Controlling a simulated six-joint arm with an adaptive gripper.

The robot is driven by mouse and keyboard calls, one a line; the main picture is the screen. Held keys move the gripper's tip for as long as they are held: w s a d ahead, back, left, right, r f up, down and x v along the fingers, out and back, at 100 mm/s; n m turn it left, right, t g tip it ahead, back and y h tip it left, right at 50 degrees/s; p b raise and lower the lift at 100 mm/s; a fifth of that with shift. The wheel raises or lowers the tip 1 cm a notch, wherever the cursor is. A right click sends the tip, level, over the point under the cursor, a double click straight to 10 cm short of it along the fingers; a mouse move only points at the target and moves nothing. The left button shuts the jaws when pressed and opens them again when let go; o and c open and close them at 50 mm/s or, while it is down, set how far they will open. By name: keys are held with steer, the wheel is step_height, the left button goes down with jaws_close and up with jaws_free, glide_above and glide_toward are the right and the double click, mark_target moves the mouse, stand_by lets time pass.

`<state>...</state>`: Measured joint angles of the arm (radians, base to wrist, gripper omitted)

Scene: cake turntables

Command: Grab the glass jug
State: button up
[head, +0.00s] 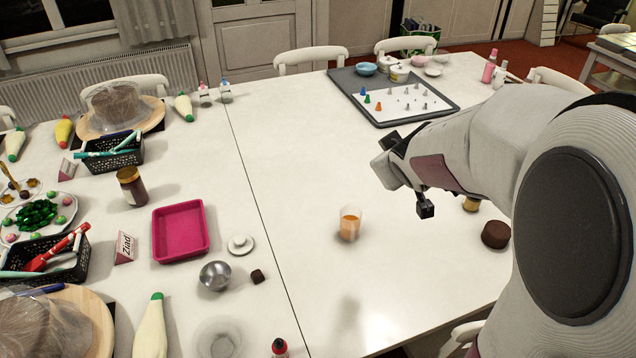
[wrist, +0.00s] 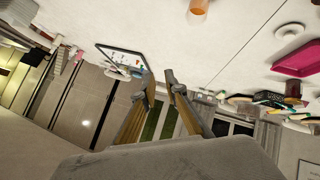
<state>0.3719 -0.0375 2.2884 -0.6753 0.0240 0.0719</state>
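A small clear glass vessel with orange contents (head: 349,223) stands upright on the white table, left of my arm. I cannot make out a handle or spout, so I cannot tell if it is the jug. It also shows at the top edge of the wrist view (wrist: 199,6), partly cut off. My gripper (wrist: 161,78) has its two fingers apart with nothing between them. In the head view my wrist is raised above the table, right of the vessel and apart from it; the fingers are mostly hidden there.
A grey tray (head: 446,107) with small coloured cones lies at the back. A pink tray (head: 207,254), metal bowl (head: 215,275) and brown jar (head: 132,186) stand left. A dark round cake (head: 496,234) is beneath my arm. The table around the orange vessel is clear.

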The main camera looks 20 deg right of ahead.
steer(key=w+d+f+n+t+y, duration=0.1)
steer(key=w+d+f+n+y, duration=0.1)
steer(key=w+f, duration=0.35)
steer(key=w+d+f+n+y, duration=0.2)
steer(key=d+f+y, duration=0.1)
steer(key=f, duration=0.6)
steer(key=s+a+f+y, duration=0.1)
steer(key=s+f+y, duration=0.1)
steer(key=f, duration=0.1)
steer(key=s+a+f+y, duration=0.1)
steer(key=s+f+y, duration=0.1)
steer(key=f, duration=0.2)
steer(key=s+a+f+n+y, duration=0.1)
steer(key=s+f+y, duration=0.1)
steer(key=f, duration=0.2)
steer(key=shift+s+a+f+t, duration=0.1)
steer(key=shift+a+f+t, duration=0.1)
steer(key=shift+a+t, duration=0.2)
steer(key=shift+s+a+f+y, duration=0.2)
steer(key=shift+s+f+y, duration=0.05)
steer(key=shift+s+y, duration=0.15)
steer(key=shift+w, duration=0.1)
steer(key=shift+x, duration=1.25)
